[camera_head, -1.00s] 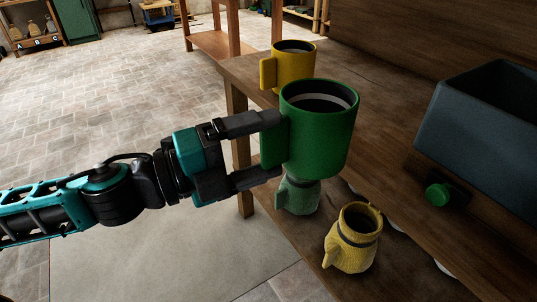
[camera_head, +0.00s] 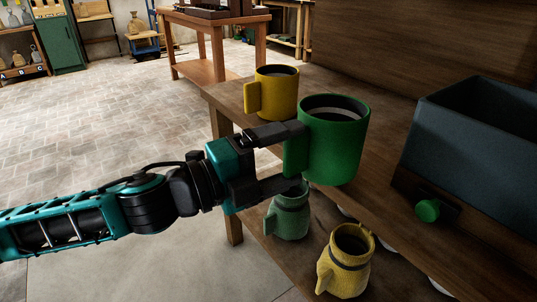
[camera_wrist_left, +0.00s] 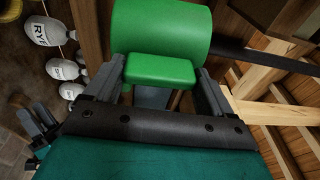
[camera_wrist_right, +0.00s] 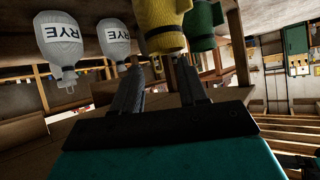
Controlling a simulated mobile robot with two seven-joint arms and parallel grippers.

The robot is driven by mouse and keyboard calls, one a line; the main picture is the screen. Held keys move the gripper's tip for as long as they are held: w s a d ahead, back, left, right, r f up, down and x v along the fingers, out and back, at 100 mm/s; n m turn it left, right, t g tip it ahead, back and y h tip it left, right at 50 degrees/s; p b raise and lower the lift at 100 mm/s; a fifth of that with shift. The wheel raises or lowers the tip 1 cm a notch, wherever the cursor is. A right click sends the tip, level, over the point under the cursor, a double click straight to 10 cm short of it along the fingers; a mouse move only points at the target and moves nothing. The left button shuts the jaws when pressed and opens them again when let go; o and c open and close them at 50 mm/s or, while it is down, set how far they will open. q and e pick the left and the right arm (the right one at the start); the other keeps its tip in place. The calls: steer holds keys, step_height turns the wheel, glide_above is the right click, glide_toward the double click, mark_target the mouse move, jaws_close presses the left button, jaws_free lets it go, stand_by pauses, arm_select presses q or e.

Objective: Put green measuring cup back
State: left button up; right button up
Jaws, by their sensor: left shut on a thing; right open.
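The large green measuring cup (camera_head: 345,150) is upright, dark inside with a pale ring. My left gripper (camera_head: 297,160) is shut on its block-like handle from the left. The left wrist view also shows the green cup (camera_wrist_left: 160,28) with its handle between the fingers (camera_wrist_left: 160,78). The cup overlaps the bench edge in the head view; I cannot tell whether its base touches the bench. A yellow measuring cup (camera_head: 280,95) stands upright on the bench behind it. My right gripper (camera_wrist_right: 160,85) is open and empty in the right wrist view, outside the head view.
A dark blue-grey bin (camera_head: 480,150) with a green knob (camera_head: 428,210) stands right on the wooden bench. Below are a green sack (camera_head: 290,217) and a yellow sack (camera_head: 342,275). White RYE sacks (camera_wrist_right: 65,42) show in the right wrist view. Bare bench lies between cups and bin.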

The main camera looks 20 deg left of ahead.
arm_select(q)
steer(key=x, duration=0.5)
steer(key=f+x, duration=0.1)
steer(key=x, duration=0.1)
steer(key=shift+w+a+p, duration=0.15)
steer(key=shift+w+p, duration=0.25)
steer(key=shift+w, duration=0.25)
steer(key=shift+w+d, duration=0.45)
steer(key=shift+w, duration=0.1)
steer(key=shift+f+b, duration=0.35)
steer(key=shift+f, duration=0.5)
arm_select(e)
steer(key=shift+s+d+f, duration=0.15)
steer(key=shift+s+f, duration=0.2)
steer(key=shift+f, duration=0.1)
arm_select(q)
steer(key=o, duration=1.9)
steer(key=shift+c, duration=0.2)
arm_select(e)
steer(key=shift+r, duration=0.1)
arm_select(q)
steer(key=shift+a, duration=0.1)
